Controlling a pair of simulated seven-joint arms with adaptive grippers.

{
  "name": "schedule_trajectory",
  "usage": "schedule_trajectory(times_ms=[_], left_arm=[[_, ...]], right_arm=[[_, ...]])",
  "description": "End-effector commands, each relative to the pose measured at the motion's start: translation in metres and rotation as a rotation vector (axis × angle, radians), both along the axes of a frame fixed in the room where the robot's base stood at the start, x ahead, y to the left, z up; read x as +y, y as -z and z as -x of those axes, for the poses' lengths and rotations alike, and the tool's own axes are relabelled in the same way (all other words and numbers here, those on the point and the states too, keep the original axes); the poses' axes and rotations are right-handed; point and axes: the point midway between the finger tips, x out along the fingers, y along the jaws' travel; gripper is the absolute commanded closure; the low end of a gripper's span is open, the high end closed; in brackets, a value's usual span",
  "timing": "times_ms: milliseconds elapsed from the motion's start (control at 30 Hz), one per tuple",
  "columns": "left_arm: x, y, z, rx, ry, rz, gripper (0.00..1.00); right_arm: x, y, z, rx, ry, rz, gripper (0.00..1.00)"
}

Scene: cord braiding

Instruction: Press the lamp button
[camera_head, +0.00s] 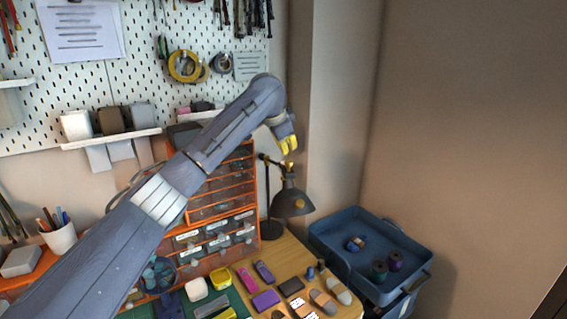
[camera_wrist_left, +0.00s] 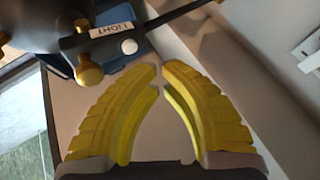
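The black desk lamp (camera_head: 292,203) stands beside the orange drawer cabinet, with its shade hanging to the right. In the left wrist view, part of the dark lamp with a brass knob (camera_wrist_left: 90,76) fills the upper left. A white label reading "LIGHT" (camera_wrist_left: 111,30) shows upside down, with a round white button (camera_wrist_left: 129,46) next to it. My left gripper (camera_head: 289,144) is above the lamp. Its yellow fingers are drawn together at the tips (camera_wrist_left: 160,69), with nothing between them. In the wrist view the tips appear just below and right of the button, apart from it. My right gripper is out of view.
An orange drawer cabinet (camera_head: 217,241) stands left of the lamp. A blue tray (camera_head: 340,262) with spools is at the right. Small items lie on the wooden table (camera_head: 290,252) in front. A pegboard (camera_head: 145,60) is on the wall behind.

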Motion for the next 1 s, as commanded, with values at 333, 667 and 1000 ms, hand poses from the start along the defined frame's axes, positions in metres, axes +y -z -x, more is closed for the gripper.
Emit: schedule_trajectory(times_ms=[333,667,1000], left_arm=[[-0.001,-0.030,0.000,-0.002,0.001,0.000,1.00],[0.000,-0.040,0.000,0.000,0.001,-0.001,1.00],[0.024,-0.064,-0.009,-0.020,-0.046,0.108,1.00]], right_arm=[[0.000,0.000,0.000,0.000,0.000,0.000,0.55],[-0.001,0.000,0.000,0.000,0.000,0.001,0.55],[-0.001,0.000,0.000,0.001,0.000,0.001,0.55]])
